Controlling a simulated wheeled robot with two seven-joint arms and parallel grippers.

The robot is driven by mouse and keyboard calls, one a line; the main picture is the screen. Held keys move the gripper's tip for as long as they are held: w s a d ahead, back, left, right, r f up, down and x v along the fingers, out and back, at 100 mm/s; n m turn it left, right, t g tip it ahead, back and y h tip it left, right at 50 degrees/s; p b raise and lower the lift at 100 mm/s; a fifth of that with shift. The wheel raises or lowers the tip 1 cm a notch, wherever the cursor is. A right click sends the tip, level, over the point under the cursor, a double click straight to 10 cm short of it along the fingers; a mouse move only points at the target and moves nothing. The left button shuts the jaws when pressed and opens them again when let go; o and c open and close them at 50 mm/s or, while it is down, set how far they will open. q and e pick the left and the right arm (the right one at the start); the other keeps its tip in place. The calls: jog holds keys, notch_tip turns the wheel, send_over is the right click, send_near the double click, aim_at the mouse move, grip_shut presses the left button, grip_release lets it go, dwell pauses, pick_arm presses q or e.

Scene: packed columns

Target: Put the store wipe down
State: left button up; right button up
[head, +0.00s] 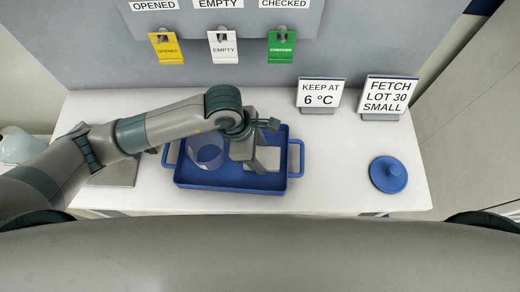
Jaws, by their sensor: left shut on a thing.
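My left gripper (256,150) reaches in from the left and points down over the blue tray (230,188). It is shut on a grey flat piece (267,158), which looks like the store wipe. The piece shows just right of the fingers, within the tray's outline. The hand covers part of it, and I cannot tell whether it touches the tray floor. My right gripper is not in view.
A clear round vessel (206,151) stands in the tray's left half. A blue knobbed lid (388,174) lies on the white table (335,180) at right. Two signs (320,93) (388,95) stand behind. A grey pad (118,174) lies under my arm. Table between tray and lid is clear.

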pick_arm(q)
jog(key=shift+f, duration=0.1)
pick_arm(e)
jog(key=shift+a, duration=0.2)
pick_arm(q)
jog(key=shift+f, duration=0.1)
jog(key=o, duration=1)
jog(key=shift+o, duration=0.2)
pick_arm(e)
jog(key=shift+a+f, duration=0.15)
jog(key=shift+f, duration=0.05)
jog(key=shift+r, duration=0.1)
